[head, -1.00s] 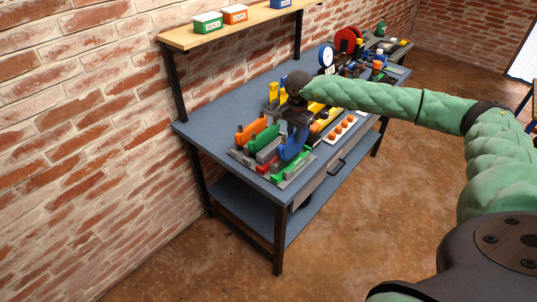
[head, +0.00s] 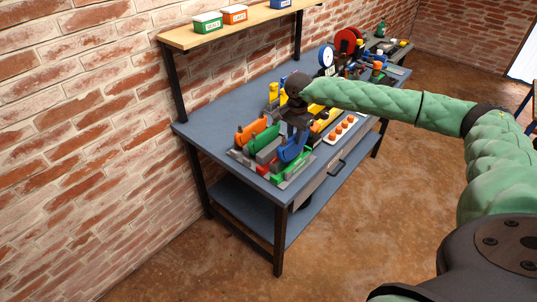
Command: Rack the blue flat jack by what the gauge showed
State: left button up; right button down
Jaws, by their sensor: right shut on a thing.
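The blue flat jack (head: 291,150) is a curved blue plate at the near end of the workbench. My right gripper (head: 297,121) is shut on its upper part from above. The jack stands upright over or in the rack (head: 239,156), a grey base with slots; I cannot tell whether it is seated. An orange piece (head: 254,131) and a green piece (head: 263,138) stand in the rack to the left of the jack. The gauge (head: 327,54), with a white round face, stands farther back; its reading is too small to make out. My left gripper is not in view.
A shelf (head: 183,36) with small boxes is above. The bench's left top (head: 215,109) is clear.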

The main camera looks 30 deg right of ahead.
aim_at(294, 145)
jog(key=shift+f+b, duration=1.1)
jog(key=shift+f, duration=0.05)
jog(key=shift+f+b, duration=1)
jog(key=shift+f, duration=0.3)
dwell(0.5)
jog(key=c, duration=0.8)
grip_release()
jog(key=shift+r+p, duration=0.95)
jog(key=shift+r, duration=3)
